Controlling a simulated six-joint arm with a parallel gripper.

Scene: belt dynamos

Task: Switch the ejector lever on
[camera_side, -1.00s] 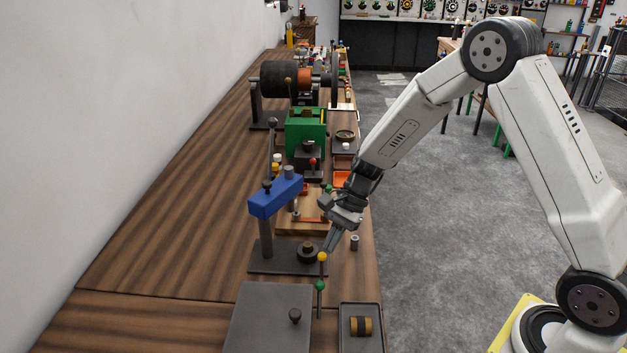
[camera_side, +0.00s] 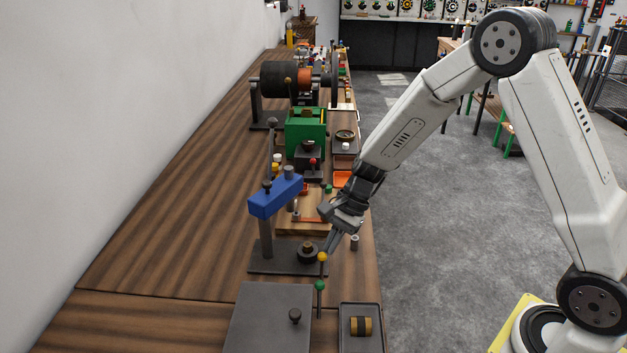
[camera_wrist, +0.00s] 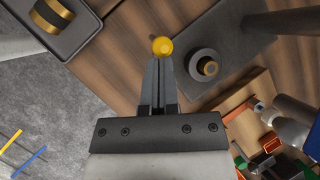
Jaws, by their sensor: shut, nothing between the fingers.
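A thin upright lever with a yellow ball knob (camera_side: 322,257) and a green ball (camera_side: 320,286) below it stands at the bench's right side, by the blue-headed press (camera_side: 275,196). No label shows whether this is the ejector lever. My gripper (camera_side: 330,250) points down at the yellow knob with its fingers closed and empty. In the wrist view the shut fingertips (camera_wrist: 159,62) lie just short of the yellow knob (camera_wrist: 162,46). I cannot tell whether they touch it. The lever's lower part is hidden in the wrist view.
A dark tray (camera_side: 345,343) with a black-and-brass cylinder (camera_side: 361,326) lies at the front. A flat grey plate (camera_side: 262,322) is left of it. A dark ring part (camera_side: 308,252) sits on the press base, close to the knob. A green machine (camera_side: 305,134) stands farther back.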

